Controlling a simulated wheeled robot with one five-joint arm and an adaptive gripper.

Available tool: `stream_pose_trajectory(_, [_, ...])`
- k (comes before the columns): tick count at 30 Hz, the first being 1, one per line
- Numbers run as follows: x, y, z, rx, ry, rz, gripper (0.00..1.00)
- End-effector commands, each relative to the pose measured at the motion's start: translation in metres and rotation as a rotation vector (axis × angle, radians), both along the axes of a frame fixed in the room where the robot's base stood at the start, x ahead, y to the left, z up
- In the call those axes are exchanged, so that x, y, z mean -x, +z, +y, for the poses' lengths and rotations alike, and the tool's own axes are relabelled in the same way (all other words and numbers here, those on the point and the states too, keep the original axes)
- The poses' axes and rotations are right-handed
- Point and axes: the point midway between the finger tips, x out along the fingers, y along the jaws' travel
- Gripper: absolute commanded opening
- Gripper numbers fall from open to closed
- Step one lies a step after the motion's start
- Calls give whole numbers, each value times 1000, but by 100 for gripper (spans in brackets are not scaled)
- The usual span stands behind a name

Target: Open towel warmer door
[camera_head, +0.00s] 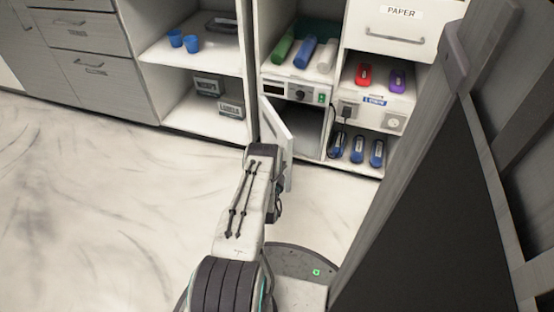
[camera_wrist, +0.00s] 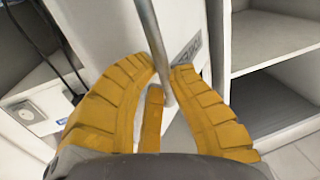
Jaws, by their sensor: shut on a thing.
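The towel warmer (camera_head: 290,87) is a white unit in the middle cabinet, with a control panel above a dark cavity (camera_head: 313,128). Its white door (camera_head: 287,148) stands open, swung outward on the left side of the cavity. In the wrist view, the yellow fingers of my gripper (camera_wrist: 165,75) are shut around a grey bar handle (camera_wrist: 150,35). A label (camera_wrist: 188,48) shows on the white surface behind the bar. In the head view my arm hides the fingers and the handle.
A dark panel with a grey frame (camera_head: 420,200) fills the right side, close to my arm. An outlet (camera_head: 394,122) and a black cable (camera_head: 345,112) are right of the warmer. Open floor (camera_head: 90,200) lies left.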

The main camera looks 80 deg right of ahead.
Motion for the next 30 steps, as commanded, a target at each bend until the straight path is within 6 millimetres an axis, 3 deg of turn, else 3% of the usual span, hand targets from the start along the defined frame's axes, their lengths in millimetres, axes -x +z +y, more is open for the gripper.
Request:
stream_pose_trajectory(13, [-2,4,-2,11,3,1,0])
stream_pose_trajectory(14, [-2,4,-2,11,3,1,17])
stream_pose_trajectory(23, [-3,8,-4,20,4,-1,44])
stream_pose_trajectory(30, [-3,8,-4,21,4,-1,45])
